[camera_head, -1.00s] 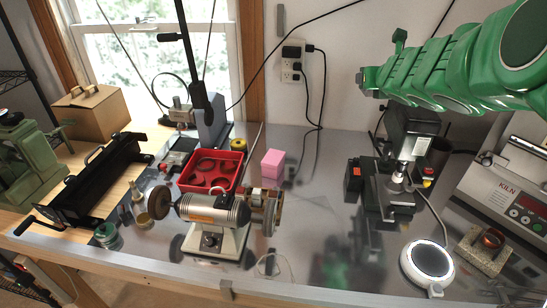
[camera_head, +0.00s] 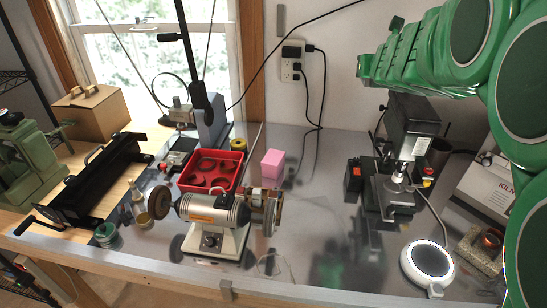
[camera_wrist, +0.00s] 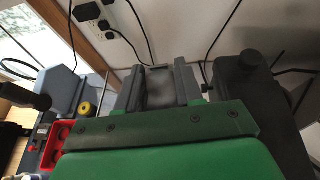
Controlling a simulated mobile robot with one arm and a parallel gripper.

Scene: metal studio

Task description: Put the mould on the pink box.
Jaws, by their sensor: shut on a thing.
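The pink box (camera_head: 273,163) stands on the metal bench, right of a red tray. My gripper (camera_head: 364,68) is raised in front of the wall, up and to the right of the pink box and apart from it. In the wrist view my gripper (camera_wrist: 160,82) has its two dark fingers closed on a grey block, which looks to be the mould (camera_wrist: 160,92). Its lower part is hidden behind the green gripper body. In the head view the held mould cannot be made out clearly. The pink box is not visible in the wrist view.
The red tray (camera_head: 183,184) holds dark rings. A bench grinder (camera_head: 212,212) stands in front of it. A dark drill-like machine (camera_head: 405,130) and a round white lamp (camera_head: 427,263) are at right.

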